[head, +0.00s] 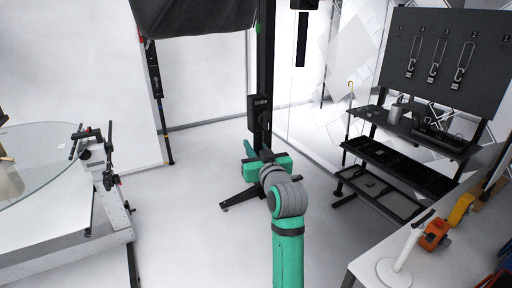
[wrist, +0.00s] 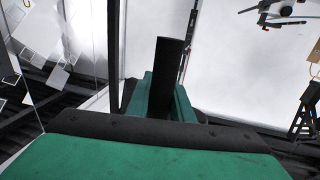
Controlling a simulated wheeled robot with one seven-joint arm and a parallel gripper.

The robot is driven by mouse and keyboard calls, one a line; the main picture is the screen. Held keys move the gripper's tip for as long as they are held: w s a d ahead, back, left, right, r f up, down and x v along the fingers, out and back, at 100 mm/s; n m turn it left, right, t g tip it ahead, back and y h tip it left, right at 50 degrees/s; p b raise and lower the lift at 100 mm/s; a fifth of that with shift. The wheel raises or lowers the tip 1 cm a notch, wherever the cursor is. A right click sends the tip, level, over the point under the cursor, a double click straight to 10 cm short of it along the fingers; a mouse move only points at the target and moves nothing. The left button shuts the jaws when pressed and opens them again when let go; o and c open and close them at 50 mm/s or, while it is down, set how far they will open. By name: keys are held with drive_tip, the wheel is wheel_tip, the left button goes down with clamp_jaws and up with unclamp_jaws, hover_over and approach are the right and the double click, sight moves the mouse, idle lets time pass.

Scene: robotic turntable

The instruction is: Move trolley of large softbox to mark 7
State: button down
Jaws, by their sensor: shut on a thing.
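The large softbox (head: 195,15) is a dark hood at the top of the head view. Its trolley has a tall dark column (head: 265,75) and dark splayed legs (head: 238,198) on the white floor. My green and grey arm reaches forward to the column's lower part. My gripper (head: 268,165) is at the column there, and its fingertips are largely hidden by my wrist. In the wrist view the green gripper (wrist: 172,95) is shut on a dark upright bar (wrist: 168,75). No mark number is readable on the floor.
A round glass turntable (head: 45,160) on a white base stands at left. A dark shelf rack (head: 410,155) with a pegboard stands at right. A white table (head: 440,270) with orange and yellow items is at front right. Bare floor (head: 185,225) lies left of the trolley.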

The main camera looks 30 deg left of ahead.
drive_tip(key=c, duration=1.6)
unclamp_jaws()
drive_tip(key=shift+o, duration=0.2)
drive_tip(key=v, duration=1)
drive_tip(key=shift+s+d, duration=0.2)
drive_tip(key=shift+s, duration=0.1)
